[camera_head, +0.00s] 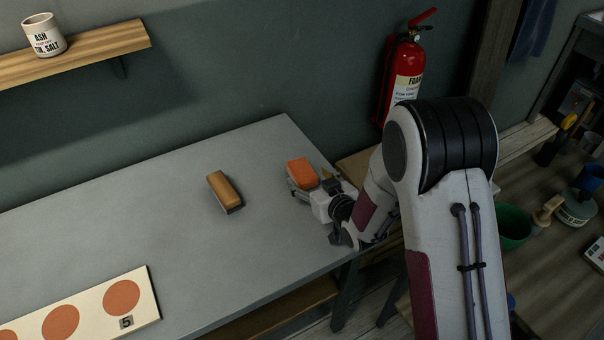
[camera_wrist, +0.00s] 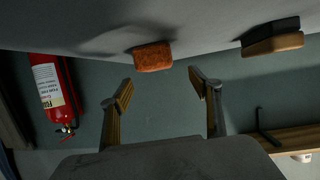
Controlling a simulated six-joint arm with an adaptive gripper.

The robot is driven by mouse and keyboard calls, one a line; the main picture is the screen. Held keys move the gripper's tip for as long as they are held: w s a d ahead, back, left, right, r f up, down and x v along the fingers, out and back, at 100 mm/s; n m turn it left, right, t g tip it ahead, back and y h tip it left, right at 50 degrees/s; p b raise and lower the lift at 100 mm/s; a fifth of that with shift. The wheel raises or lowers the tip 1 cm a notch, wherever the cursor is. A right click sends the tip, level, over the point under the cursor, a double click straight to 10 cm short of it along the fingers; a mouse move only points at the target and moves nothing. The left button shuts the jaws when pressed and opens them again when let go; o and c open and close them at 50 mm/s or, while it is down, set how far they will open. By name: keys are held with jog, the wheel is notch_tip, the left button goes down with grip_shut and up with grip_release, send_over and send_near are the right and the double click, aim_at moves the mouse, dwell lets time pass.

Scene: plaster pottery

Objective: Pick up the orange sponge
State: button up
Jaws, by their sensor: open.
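The orange sponge (camera_head: 302,172) is a small block on the grey table near its far right corner. In the wrist view, which is upside down, the sponge (camera_wrist: 152,57) lies ahead of the fingertips, roughly in line with the space between them. My gripper (camera_head: 312,188) is low over the table, right beside the sponge on its near side. In the wrist view my gripper (camera_wrist: 160,86) shows two fingers spread apart with nothing between them. The sponge's lower near side is partly hidden by the gripper in the head view. Contact cannot be told.
A wooden block with a dark underside (camera_head: 222,188), perhaps a brush, lies left of the sponge; it also shows in the wrist view (camera_wrist: 274,44). A board with orange discs (camera_head: 90,310) lies at the table's front left. A fire extinguisher (camera_head: 404,75) hangs behind. The table's middle is clear.

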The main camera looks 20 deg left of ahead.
aim_at(302, 169)
jog(key=shift+x, duration=1.05)
jog(key=shift+d+x, duration=0.2)
jog(key=shift+x, duration=2.35)
jog(key=shift+w, duration=0.2)
jog(key=c, duration=1)
